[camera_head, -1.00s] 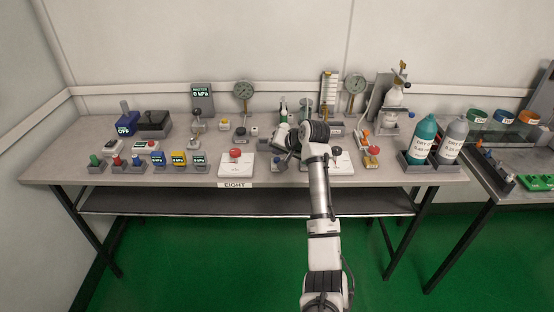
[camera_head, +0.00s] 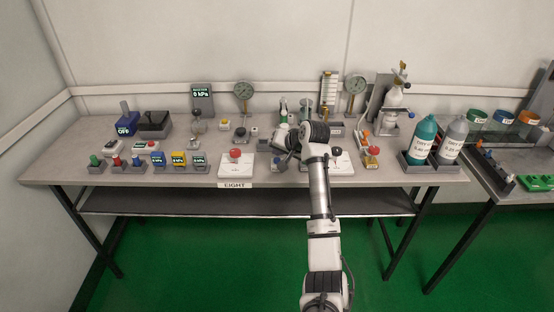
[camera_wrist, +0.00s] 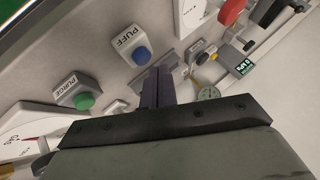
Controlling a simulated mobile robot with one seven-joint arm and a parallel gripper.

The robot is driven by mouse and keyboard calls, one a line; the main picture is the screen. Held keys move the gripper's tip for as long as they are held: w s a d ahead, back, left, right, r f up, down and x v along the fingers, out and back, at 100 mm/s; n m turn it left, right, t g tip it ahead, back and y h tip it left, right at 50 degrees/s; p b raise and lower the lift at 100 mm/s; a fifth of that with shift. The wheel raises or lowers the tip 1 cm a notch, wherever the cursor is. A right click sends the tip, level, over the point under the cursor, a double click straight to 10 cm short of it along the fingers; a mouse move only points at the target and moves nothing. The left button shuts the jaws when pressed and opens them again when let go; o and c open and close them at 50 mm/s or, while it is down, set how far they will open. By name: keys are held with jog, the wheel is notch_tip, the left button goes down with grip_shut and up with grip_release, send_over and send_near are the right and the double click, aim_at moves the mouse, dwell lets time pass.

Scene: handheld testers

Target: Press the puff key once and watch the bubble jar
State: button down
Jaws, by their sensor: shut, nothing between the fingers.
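The puff key is a white block labelled PUFF with a blue button (camera_wrist: 141,55), in the upper middle of the wrist view. My gripper (camera_wrist: 155,75) is shut and empty, its dark fingers just right of and below the blue button in that view. I see a gap between the fingers and the button in the picture; their height difference is unclear.
A green button (camera_wrist: 84,101) labelled PURGE sits left of the puff key. A white dial (camera_wrist: 22,130) with a red needle is at the lower left. A red mushroom button (camera_head: 235,153) stands left of my arm. Teal and grey bottles (camera_head: 422,138) stand at the right.

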jog(key=shift+f, duration=0.15)
dwell(0.5)
jog(key=shift+f, duration=0.3)
jog(key=shift+f, duration=0.5)
dwell(0.8)
jog(key=shift+r, duration=0.1)
jog(key=shift+r+p, duration=0.8)
jog(key=shift+p, duration=0.25)
notch_tip(320, 180, up, 5)
jog(key=p, duration=0.4)
dwell(0.4)
